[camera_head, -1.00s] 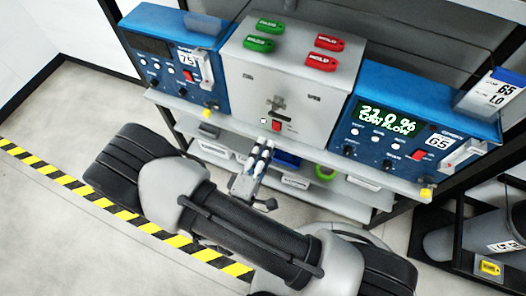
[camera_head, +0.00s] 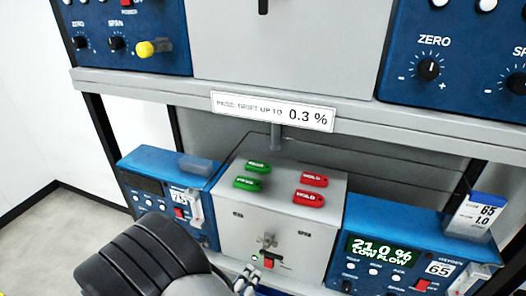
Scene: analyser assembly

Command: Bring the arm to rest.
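My arm (camera_head: 150,262) shows at the bottom left, with most of it cut off by the lower edge. Part of my gripper (camera_head: 246,280) shows at the bottom edge, in front of the grey box (camera_head: 270,228). The gripper is mostly out of frame, and I cannot tell whether its fingers are open or shut.
The grey box carries two green tags (camera_head: 247,183) and two red tags (camera_head: 309,199). Blue analysers stand left (camera_head: 170,162) and right (camera_head: 410,225); the right one reads 21.0 % LOW FLOW. An upper shelf (camera_head: 160,96) with more blue units is above. Floor is clear at left.

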